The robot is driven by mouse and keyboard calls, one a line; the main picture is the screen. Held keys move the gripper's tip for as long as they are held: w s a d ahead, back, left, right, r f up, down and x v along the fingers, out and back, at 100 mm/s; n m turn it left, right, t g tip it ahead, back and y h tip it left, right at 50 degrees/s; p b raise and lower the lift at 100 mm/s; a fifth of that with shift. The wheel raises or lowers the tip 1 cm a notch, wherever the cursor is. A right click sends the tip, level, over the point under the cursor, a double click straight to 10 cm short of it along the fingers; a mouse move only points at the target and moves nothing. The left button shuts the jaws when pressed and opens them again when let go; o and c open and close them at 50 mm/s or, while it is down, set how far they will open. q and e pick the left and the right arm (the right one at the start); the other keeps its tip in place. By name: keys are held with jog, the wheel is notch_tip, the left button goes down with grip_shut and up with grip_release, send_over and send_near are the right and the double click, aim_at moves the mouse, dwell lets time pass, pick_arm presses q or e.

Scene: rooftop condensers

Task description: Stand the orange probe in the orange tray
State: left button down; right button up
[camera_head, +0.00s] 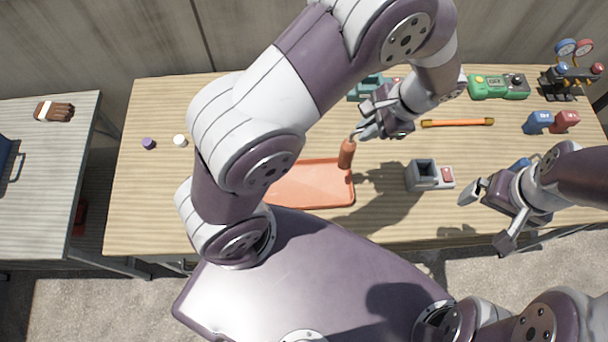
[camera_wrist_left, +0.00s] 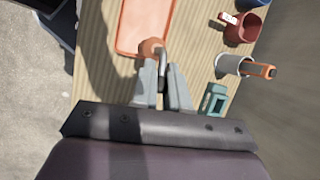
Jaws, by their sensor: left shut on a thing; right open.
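The orange probe (camera_head: 347,154) is held roughly upright, with a slight tilt, by my left gripper (camera_head: 362,133). It overlaps the far right corner of the orange tray (camera_head: 308,188) in the head view; I cannot tell whether its lower end touches the tray. The left wrist view shows the probe (camera_wrist_left: 152,48) between the fingertips (camera_wrist_left: 163,75), at the near edge of the tray (camera_wrist_left: 143,22). The tray's left part is hidden behind my left arm. My right gripper (camera_head: 486,217) is open and empty near the table's front right.
A grey holder (camera_head: 422,176) with a red part stands right of the tray. Blue and red items (camera_head: 539,122) and a gauge set (camera_head: 572,72) are far right. Purple and white caps (camera_head: 149,143) sit left.

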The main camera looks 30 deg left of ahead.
pick_arm(q)
jog(key=shift+s+a+f+b, duration=0.1)
jog(key=shift+s+f+b, duration=0.15)
jog(key=shift+f+b, duration=0.35)
jog(key=shift+s+a+f+b, duration=0.1)
jog(key=shift+s+f+b, duration=0.1)
jog(key=shift+f+b, duration=0.3)
jog(key=s+a+f+p, duration=0.1)
jog(key=s+a+f, duration=0.4)
jog(key=a+f, duration=0.3)
jog(key=shift+s+a+f, duration=0.15)
jog(key=shift+a+f, duration=0.2)
jog(key=shift+a, duration=0.1)
pick_arm(e)
jog(key=shift+w+a+f, duration=0.1)
jog(key=shift+w+f, duration=0.15)
jog(key=shift+f, duration=0.7)
pick_arm(q)
jog(key=shift+f, duration=0.15)
jog(key=c, duration=1.1)
grip_release()
pick_arm(e)
jog(key=shift+f, duration=0.15)
